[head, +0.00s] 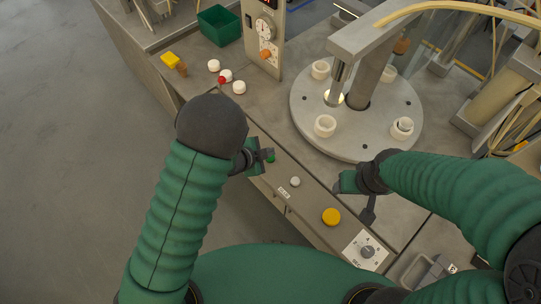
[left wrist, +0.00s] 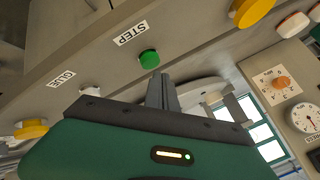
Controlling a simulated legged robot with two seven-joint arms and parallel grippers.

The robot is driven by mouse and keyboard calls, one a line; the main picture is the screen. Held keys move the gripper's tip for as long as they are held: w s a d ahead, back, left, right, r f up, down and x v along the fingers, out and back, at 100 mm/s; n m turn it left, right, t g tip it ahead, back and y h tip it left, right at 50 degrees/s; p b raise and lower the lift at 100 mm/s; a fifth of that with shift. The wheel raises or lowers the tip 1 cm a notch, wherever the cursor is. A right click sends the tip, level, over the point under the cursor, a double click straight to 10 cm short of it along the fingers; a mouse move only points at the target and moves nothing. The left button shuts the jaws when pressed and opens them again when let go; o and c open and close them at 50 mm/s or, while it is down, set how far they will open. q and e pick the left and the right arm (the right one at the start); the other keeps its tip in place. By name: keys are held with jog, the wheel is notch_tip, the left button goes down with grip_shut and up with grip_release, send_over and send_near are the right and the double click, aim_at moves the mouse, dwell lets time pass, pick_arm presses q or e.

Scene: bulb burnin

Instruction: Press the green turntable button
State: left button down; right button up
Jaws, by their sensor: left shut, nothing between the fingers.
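The green button (head: 270,157) is on the sloped front panel, partly covered by my left gripper (head: 265,156) in the head view. In the left wrist view the green button (left wrist: 149,59) shows whole, beside a label (left wrist: 131,33) reading STEP. My left gripper's closed fingers (left wrist: 162,92) are close to it there, with a small gap in the picture; I cannot tell whether they touch. The fingers are empty. The round turntable (head: 310,128) carries several white cups. My right gripper (head: 366,205) hangs over the panel's right part; its finger opening is unclear.
Along the panel are a white button (head: 295,181) labelled GLUE, a yellow button (head: 331,217) and a dial (head: 367,252). White round pieces (head: 239,87), a red one, a green bin (head: 219,26) and a gauge box (head: 264,40) stand behind. A press column rises over the turntable.

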pick_arm(q)
jog(key=shift+f, duration=0.15)
jog(key=shift+f+b, duration=0.25)
jog(key=shift+b, duration=0.05)
